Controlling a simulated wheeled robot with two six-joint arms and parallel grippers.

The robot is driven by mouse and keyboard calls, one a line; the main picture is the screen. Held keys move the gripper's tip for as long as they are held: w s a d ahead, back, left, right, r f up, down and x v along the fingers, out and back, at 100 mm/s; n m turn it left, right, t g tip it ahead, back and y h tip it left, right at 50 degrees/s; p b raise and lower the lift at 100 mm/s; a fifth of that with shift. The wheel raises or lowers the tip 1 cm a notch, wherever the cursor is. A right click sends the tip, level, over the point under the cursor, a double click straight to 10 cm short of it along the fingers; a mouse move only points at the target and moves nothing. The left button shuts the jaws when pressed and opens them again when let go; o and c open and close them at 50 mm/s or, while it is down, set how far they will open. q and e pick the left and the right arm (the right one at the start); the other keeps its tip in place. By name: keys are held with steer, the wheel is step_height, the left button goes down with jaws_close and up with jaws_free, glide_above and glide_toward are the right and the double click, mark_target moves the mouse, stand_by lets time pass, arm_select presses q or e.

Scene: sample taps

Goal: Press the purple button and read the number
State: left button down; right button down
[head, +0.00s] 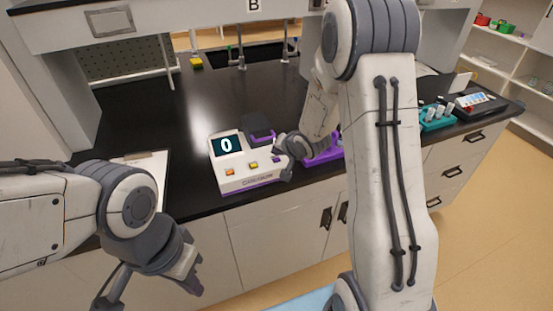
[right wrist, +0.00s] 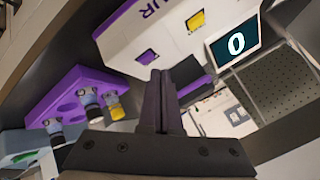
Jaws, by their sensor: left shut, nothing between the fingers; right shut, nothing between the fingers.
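A white-and-purple counter device (head: 242,182) stands on the black bench, and its dark screen (head: 227,145) reads 0. The screen also reads 0 in the right wrist view (right wrist: 236,43). The purple button (head: 276,159) is at the right end of a row with a yellow and an orange button; it also shows in the right wrist view (right wrist: 148,57). My right gripper (right wrist: 160,74) is shut and empty, its tips close to the purple button; contact cannot be told. My left gripper (head: 192,272) is shut and empty, in front of the bench.
A purple rack (right wrist: 68,92) with several vials stands beside the device. A teal rack (head: 437,124) and a dark instrument (head: 480,104) are further right. A clipboard (head: 148,160) lies at the left. A sink (head: 250,54) is behind.

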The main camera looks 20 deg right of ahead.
mark_target(278, 163)
stand_by(0.3)
steer(key=shift+f, duration=0.4)
steer(key=shift+f+b, duration=0.4)
steer(key=shift+b, duration=0.05)
stand_by(0.4)
stand_by(0.4)
steer(key=shift+r+p, duration=0.8)
steer(key=shift+p, duration=0.15)
step_height(278, 163, up, 5)
steer(key=p, duration=0.5)
steer(key=shift+r, duration=0.1)
